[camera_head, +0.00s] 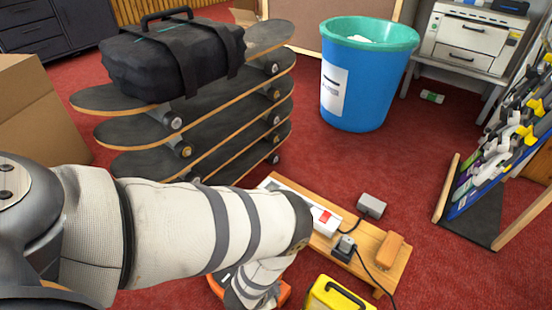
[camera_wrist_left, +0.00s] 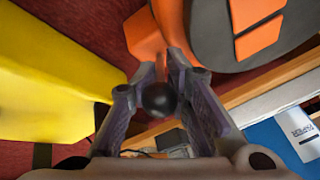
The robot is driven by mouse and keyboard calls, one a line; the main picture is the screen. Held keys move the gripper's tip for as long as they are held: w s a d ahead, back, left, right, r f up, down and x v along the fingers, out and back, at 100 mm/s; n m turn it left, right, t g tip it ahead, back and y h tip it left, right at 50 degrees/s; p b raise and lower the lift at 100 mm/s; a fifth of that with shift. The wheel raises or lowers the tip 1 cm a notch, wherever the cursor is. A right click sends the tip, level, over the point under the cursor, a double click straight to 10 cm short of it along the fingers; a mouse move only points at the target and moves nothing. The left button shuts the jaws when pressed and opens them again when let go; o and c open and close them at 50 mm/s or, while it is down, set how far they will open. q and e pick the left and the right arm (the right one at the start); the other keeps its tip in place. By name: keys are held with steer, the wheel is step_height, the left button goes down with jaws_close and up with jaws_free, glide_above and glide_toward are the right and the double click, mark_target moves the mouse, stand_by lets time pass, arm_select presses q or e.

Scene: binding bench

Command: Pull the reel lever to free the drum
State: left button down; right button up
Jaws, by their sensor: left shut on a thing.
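The reel (camera_head: 282,292) shows as orange edges low in the head view, mostly hidden behind my left arm. In the left wrist view its round dark and orange drum (camera_wrist_left: 235,30) fills the upper right. The reel lever, with a round black knob (camera_wrist_left: 158,98) on an orange shaft, stands between the fingers of my left gripper (camera_wrist_left: 168,72). The fingers are shut on the lever, close to the knob. In the head view, my arm hides the lever and most of the gripper. My right gripper is in neither view.
A yellow case (camera_head: 338,294) with a black handle sits close beside the reel. A low wooden bench (camera_head: 375,278) with small devices and a cable lies behind. Stacked skateboards (camera_head: 215,125), a black bag (camera_head: 172,60) and a blue bin (camera_head: 357,85) stand farther back on red carpet.

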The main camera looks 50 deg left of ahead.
arm_select(q)
steer(key=shift+s+d+f+t+y+b, duration=0.15)
steer(key=shift+s+f+t+b, duration=0.15)
steer(key=shift+t, duration=0.35)
steer(key=shift+s+a+f+t+y+b, duration=0.15)
steer(key=shift+s+t, duration=0.2)
steer(key=shift+t, duration=0.3)
steer(key=shift+d, duration=0.1)
steer(key=c, duration=1.8)
jaws_free()
steer(key=shift+o, duration=0.2)
steer(key=v, duration=1.2)
steer(key=shift+s+f, duration=0.1)
steer(key=shift+s, duration=0.05)
